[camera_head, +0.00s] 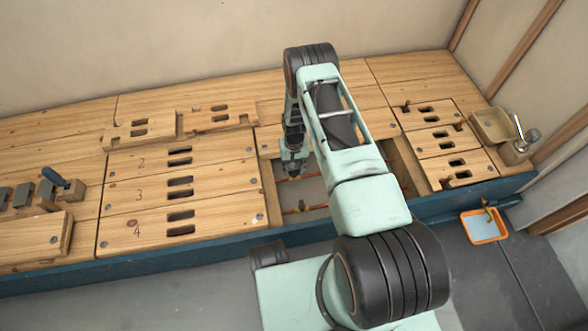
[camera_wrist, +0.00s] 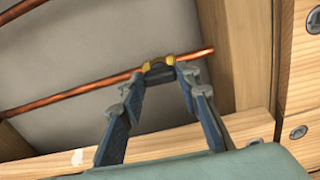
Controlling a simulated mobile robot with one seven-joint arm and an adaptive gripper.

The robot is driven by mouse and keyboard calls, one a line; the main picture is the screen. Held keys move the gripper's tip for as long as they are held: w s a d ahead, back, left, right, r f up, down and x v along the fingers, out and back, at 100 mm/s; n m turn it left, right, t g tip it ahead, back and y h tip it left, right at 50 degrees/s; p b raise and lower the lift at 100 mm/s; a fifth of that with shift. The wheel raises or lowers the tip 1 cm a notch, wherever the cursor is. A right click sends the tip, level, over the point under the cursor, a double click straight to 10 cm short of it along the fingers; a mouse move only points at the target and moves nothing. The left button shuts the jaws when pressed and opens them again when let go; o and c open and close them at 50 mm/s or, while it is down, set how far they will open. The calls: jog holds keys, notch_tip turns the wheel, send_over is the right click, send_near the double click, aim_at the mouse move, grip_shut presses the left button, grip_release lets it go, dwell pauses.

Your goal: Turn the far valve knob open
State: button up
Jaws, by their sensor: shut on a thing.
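The far valve (camera_wrist: 158,61) is a small brass fitting on a copper pipe (camera_wrist: 72,93) inside the opening in the wooden deck. My gripper (camera_wrist: 160,78) reaches down to it, its two fingers shut on the dark valve knob (camera_wrist: 159,70). The fingertips cover part of the knob, so its exact angle is hard to tell. In the head view my gripper (camera_head: 293,170) is low in the opening, at the farther pipe, and hides the far valve. A second valve (camera_head: 301,206) sits on the nearer pipe (camera_head: 318,207), apart from my gripper.
Wooden beams frame the opening (camera_wrist: 222,55). Numbered slotted panels (camera_head: 150,190) lie to its left, and more slotted panels (camera_head: 445,140) to its right. A faucet and basin (camera_head: 495,125) stand right, above an orange-rimmed tray (camera_head: 484,226) on the floor.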

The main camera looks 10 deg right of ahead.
jog(key=shift+n, duration=0.3)
dwell(0.4)
jog(key=o, duration=1.2)
jog(key=shift+c, duration=0.2)
jog(key=shift+r, duration=0.1)
notch_tip(320, 180, up, 12)
